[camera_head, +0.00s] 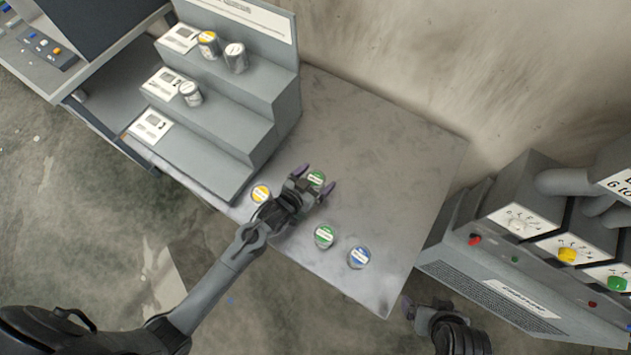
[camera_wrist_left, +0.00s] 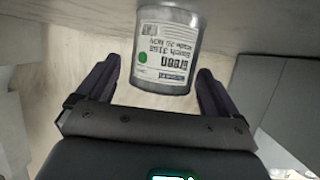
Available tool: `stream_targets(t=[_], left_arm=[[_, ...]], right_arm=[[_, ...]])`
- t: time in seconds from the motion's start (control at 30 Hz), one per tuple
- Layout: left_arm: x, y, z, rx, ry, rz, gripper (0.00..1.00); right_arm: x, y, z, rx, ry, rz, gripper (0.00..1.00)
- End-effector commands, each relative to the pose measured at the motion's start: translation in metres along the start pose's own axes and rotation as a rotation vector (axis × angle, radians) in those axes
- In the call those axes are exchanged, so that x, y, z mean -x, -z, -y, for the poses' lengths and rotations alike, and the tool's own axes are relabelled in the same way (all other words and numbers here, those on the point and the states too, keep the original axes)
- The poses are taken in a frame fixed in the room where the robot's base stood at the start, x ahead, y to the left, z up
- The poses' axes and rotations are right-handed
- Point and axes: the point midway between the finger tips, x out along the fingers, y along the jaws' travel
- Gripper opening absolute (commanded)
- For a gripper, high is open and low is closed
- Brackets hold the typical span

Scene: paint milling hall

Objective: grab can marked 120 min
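A can with a green lid (camera_head: 317,176) stands on the grey table, with my left gripper (camera_head: 314,184) at it. In the left wrist view this can (camera_wrist_left: 166,50) sits between the spread fingers of the left gripper (camera_wrist_left: 157,82), with gaps on both sides. A yellow-lidded can (camera_head: 261,194), another green-lidded can (camera_head: 324,236) and a blue-lidded can (camera_head: 359,257) stand nearby. No "120 min" marking is readable. My right gripper (camera_head: 424,308) is low at the right, away from the cans; its opening is unclear.
A grey stepped rack (camera_head: 222,115) with number cards holds a yellow-lidded can (camera_head: 208,45) and two pale-lidded cans (camera_head: 235,57) (camera_head: 190,93). A machine with coloured knobs (camera_head: 490,280) stands at the right. The table's (camera_head: 385,160) back right is clear.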

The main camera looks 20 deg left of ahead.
Motion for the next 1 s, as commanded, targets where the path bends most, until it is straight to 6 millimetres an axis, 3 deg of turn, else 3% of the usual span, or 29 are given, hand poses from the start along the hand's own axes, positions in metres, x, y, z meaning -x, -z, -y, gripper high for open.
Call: stream_targets(t=[0.07,0.4,0.77,1.0], left_arm=[[0.000,0.000,0.000,0.000,0.000,0.000,0.84],[0.000,0.000,0.000,0.000,0.000,0.000,0.32],[0.002,0.003,0.000,0.000,0.000,-0.002,0.31],[0.010,0.023,0.000,-0.001,0.000,-0.004,0.31]], right_arm=[[0.000,0.000,0.001,-0.002,0.002,0.000,0.91],[0.000,0.001,0.002,-0.006,0.005,-0.001,0.91],[0.000,0.000,0.001,-0.003,0.003,0.000,0.91],[0.001,0.000,-0.001,0.004,-0.002,0.000,0.91]])
